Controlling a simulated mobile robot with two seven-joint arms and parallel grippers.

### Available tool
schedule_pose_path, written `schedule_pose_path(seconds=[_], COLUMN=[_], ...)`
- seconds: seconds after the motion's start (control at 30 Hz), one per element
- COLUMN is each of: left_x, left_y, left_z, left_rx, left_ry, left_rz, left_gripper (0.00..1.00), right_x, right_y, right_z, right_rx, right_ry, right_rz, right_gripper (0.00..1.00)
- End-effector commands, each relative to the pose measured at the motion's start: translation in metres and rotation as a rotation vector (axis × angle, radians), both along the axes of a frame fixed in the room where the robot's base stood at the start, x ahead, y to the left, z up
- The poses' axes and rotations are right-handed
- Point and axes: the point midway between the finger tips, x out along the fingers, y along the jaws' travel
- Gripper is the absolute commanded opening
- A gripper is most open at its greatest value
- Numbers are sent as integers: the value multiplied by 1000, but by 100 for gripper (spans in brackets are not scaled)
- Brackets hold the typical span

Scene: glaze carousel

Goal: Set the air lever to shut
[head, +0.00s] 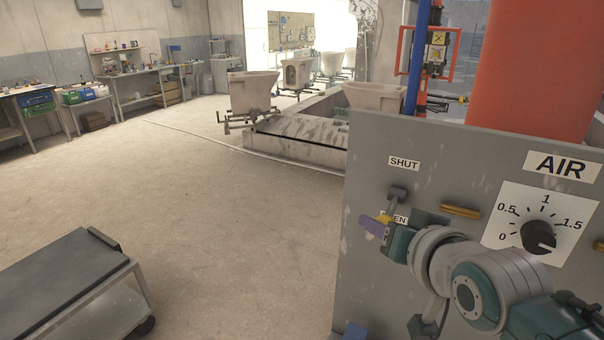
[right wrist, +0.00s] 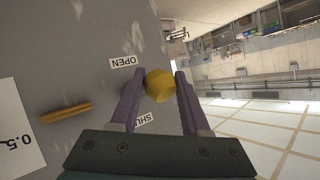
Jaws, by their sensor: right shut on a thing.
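The air lever has a dark mount (head: 397,194) on the grey panel, below the SHUT label (head: 404,163) and above the partly hidden OPEN label (head: 400,218). Its yellow knob (right wrist: 160,85) sits between the purple fingers of my right gripper (right wrist: 156,88), which is shut on it. In the head view my right gripper (head: 380,225) reaches the lever from the right and hides much of it. The wrist view shows the OPEN label (right wrist: 123,62) and part of the SHUT label (right wrist: 143,121) on either side. The lever's exact setting is hard to tell. My left gripper is not in view.
The panel (head: 440,165) also carries an AIR dial (head: 538,237) and a yellow bar (head: 460,211) close to my right wrist. A grey-topped cart (head: 60,290) stands at the lower left. The floor between is clear; ceramic pieces (head: 252,92) stand behind.

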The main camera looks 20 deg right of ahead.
Motion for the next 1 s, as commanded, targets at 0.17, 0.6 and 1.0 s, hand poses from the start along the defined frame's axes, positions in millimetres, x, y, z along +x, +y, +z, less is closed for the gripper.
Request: schedule_pose_path(seconds=[0.17,0.6,1.0], left_x=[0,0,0], left_y=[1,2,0], left_z=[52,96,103], left_rx=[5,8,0], left_ry=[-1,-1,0], left_rz=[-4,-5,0], left_gripper=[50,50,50], right_x=[1,6,11], right_y=[-1,-7,-12], right_z=[27,48,56], right_rx=[124,403,523], right_ry=[109,344,443], right_rz=[1,-2,-2], right_gripper=[0,0,0])
